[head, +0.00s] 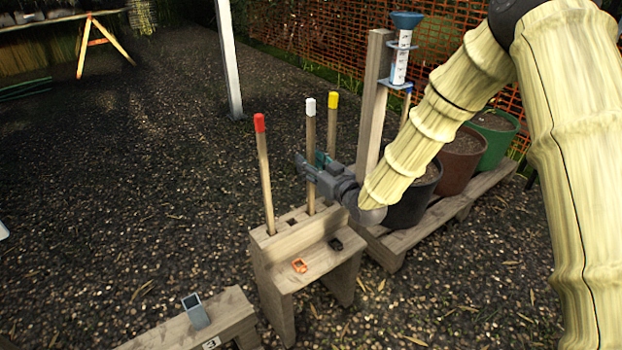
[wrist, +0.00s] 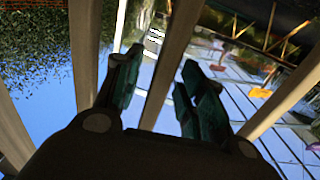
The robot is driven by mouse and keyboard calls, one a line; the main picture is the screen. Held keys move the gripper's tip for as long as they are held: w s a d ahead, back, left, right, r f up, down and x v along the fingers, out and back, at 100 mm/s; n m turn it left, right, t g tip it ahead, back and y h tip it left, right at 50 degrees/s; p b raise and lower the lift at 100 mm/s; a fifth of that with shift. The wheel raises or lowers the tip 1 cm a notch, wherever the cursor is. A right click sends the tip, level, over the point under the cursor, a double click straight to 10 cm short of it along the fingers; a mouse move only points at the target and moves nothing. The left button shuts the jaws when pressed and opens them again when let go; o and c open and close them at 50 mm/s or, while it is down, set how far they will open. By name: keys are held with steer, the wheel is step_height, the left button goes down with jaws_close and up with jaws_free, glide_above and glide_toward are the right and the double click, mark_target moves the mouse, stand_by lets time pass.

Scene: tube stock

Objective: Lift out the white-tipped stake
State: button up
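The white-tipped stake (head: 310,130) stands upright in a slotted wooden stand (head: 290,240), between a red-tipped stake (head: 264,170) on the left and a yellow-tipped stake (head: 332,125) behind on the right. My gripper (head: 312,165) is at the white-tipped stake, about midway up its visible length. In the wrist view, my gripper (wrist: 162,78) is open, with a wooden stake (wrist: 170,65) between its two dark green fingers. Gaps show between this stake and the fingers. Its tip is out of the wrist view. The yellow-tipped stake's lower part is hidden behind my gripper.
A post with a rain gauge (head: 400,60) rises just right of my gripper. Pots (head: 460,160) stand on a pallet behind my arm. A grey device (head: 195,310) sits on a bench at front left.

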jaws_close()
steer(key=shift+r, duration=0.1)
